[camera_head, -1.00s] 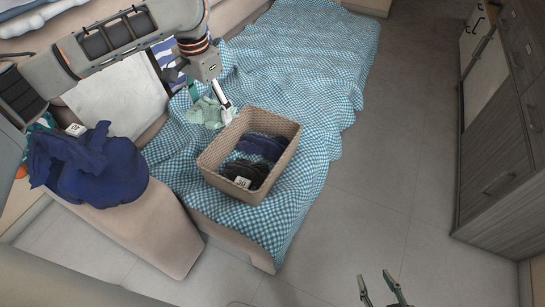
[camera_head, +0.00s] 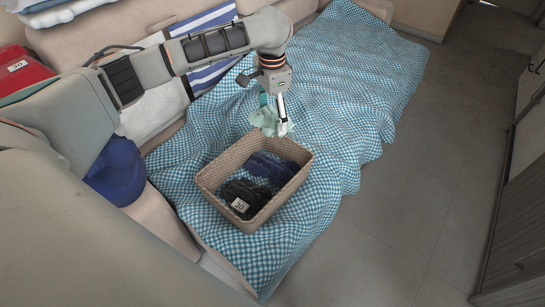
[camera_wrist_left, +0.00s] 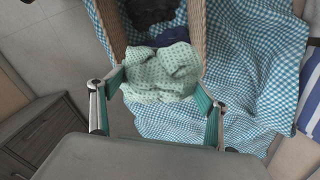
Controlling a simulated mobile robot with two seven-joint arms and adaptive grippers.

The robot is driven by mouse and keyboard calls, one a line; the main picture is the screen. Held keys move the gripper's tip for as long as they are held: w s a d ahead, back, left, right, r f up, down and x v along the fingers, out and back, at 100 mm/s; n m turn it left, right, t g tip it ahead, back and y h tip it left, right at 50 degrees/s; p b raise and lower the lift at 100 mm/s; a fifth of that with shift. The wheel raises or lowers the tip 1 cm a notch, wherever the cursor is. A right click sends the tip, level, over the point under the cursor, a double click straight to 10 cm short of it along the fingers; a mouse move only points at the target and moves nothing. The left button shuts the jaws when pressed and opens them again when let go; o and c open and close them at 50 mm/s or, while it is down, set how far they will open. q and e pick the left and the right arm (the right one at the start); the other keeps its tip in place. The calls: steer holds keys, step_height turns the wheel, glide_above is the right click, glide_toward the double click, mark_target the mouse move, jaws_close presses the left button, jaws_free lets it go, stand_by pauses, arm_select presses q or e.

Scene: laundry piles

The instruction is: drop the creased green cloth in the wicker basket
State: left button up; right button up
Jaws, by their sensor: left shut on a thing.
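The creased green cloth (camera_head: 268,121) is pale green and bunched up in my left gripper (camera_head: 281,122), at the far right edge of the basket. In the left wrist view the cloth (camera_wrist_left: 160,72) sits between the two fingers of the left gripper (camera_wrist_left: 158,92), which is shut on it. The wicker basket (camera_head: 222,222) is a tan woven box on the checked cover. It holds dark blue cloth (camera_head: 270,168) and a black item with a "30" tag (camera_head: 243,198). In the wrist view the basket wall (camera_wrist_left: 196,25) lies just beyond the cloth. My right gripper is out of view.
A blue and white checked cover (camera_head: 345,90) drapes over the sofa around the basket. A dark blue garment (camera_head: 118,172) lies on the left, partly behind my arm. A red item with a tag (camera_head: 22,76) lies at the upper left. Grey floor (camera_head: 400,230) is clear at right.

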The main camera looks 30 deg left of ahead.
arm_select(q)
step_height(320, 180, down, 16)
steer(key=b, duration=0.6)
steer(key=shift+s+f+b, duration=0.1)
steer(key=shift+s+b, duration=0.05)
steer(key=shift+b, duration=0.25)
steer(key=shift+w+f, duration=0.1)
steer(key=shift+w, duration=0.15)
steer(key=shift+r, duration=0.25)
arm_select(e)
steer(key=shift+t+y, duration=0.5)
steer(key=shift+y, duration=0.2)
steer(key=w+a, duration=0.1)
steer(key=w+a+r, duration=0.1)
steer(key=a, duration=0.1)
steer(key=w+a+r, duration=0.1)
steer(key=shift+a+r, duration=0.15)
